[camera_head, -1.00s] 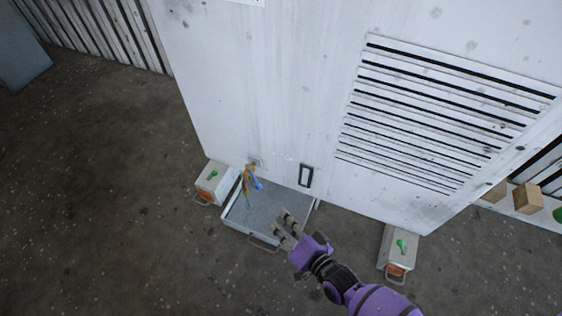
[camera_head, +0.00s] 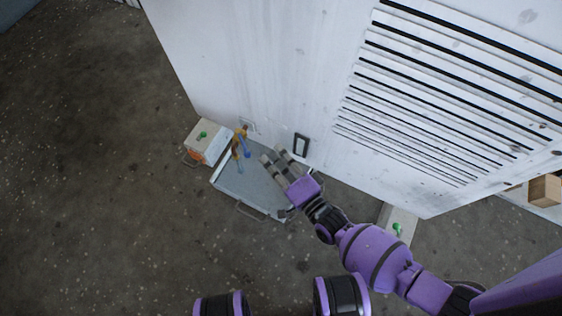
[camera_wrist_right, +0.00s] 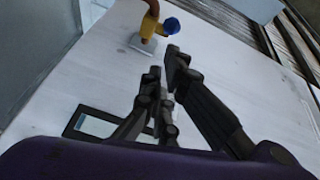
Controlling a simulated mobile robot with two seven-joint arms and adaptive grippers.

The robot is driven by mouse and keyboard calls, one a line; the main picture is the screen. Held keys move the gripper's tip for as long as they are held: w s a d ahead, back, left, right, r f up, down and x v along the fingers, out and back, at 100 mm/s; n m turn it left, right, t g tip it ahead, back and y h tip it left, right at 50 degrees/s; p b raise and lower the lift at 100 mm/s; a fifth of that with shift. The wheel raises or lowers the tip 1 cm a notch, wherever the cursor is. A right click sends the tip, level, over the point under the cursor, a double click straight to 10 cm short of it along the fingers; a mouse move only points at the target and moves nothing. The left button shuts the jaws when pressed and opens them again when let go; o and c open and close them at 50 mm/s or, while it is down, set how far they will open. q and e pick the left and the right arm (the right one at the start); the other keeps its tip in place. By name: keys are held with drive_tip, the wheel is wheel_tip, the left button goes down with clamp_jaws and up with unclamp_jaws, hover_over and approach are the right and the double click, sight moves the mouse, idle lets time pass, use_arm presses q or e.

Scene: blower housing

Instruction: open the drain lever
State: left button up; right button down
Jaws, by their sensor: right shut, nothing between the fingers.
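The drain valve (camera_head: 240,133) is a small yellow-brass fitting low on the white housing, with a blue lever (camera_head: 246,152) on it. In the right wrist view the yellow valve body (camera_wrist_right: 150,22) and the blue lever end (camera_wrist_right: 171,26) show at the top, beyond the fingertips. My right gripper (camera_head: 273,154) is shut and empty, to the right of the lever and apart from it, over the tray. Its dark fingers (camera_wrist_right: 163,65) also show in the right wrist view. My left gripper is not in view.
A grey metal tray (camera_head: 226,180) lies on the floor under the valve. A black-framed window (camera_head: 301,145) is on the housing right of my fingers. Pale boxes with green marks stand left (camera_head: 209,140) and right (camera_head: 399,222). Open floor lies in front.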

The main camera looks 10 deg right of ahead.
sight(243, 144)
drive_tip(key=b+x, duration=0.1)
drive_tip(key=x, duration=0.4)
idle(0.6)
